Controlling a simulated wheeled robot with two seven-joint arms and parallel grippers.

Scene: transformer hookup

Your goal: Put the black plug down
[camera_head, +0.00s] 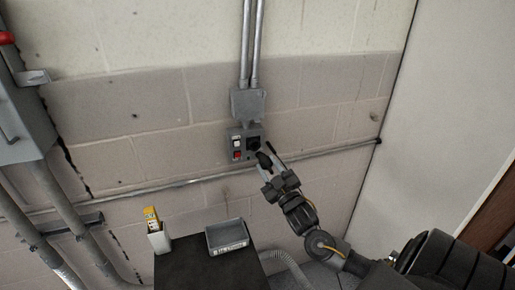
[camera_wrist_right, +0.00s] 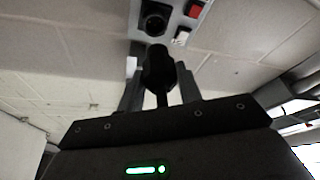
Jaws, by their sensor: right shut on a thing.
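The black plug (camera_wrist_right: 158,70) is between the fingers of my right gripper (camera_wrist_right: 160,88), which is shut on it. In the head view the right gripper (camera_head: 268,160) holds the black plug (camera_head: 264,159) close to the wall, just below and right of a grey socket box (camera_head: 238,157). In the right wrist view the plug's front end points at the round black socket (camera_wrist_right: 155,18), and a small gap seems to show between them. My left gripper is not in view.
A dark cabinet top (camera_head: 185,265) below carries a grey tray (camera_head: 228,237) and a white box (camera_head: 158,238) with a yellow item. The socket box has a white and a red switch (camera_head: 237,155). Conduits run up the wall, and a horizontal pipe (camera_head: 190,181) passes below the socket box.

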